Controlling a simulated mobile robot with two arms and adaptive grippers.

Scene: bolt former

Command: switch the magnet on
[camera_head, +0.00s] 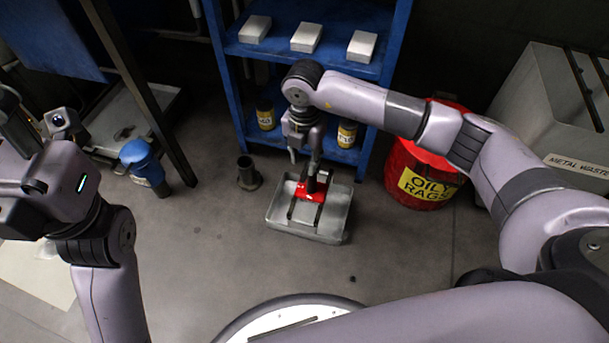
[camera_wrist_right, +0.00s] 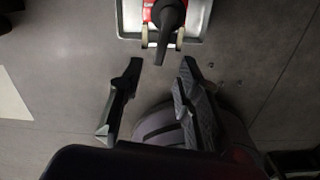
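A red magnet (camera_head: 314,189) with a dark upright handle sits over a grey metal tray (camera_head: 335,222) in front of the blue shelf. In the right wrist view the red body (camera_wrist_right: 151,11) shows at the top edge, cut off, with its dark lever (camera_wrist_right: 168,38) pointing toward my gripper. My right gripper (camera_head: 305,155) is above and just behind the magnet in the head view. In the wrist view its two fingers (camera_wrist_right: 161,64) are apart with nothing between them, short of the lever tip. My left arm is at the left edge; its fingers are not clear.
A blue shelf (camera_head: 284,54) with pale boxes stands behind the tray. A red oily-rags bin (camera_head: 424,178) is right of it, with a metal waste container (camera_head: 545,115) further right. A dark cylinder (camera_head: 248,175) stands left of the tray.

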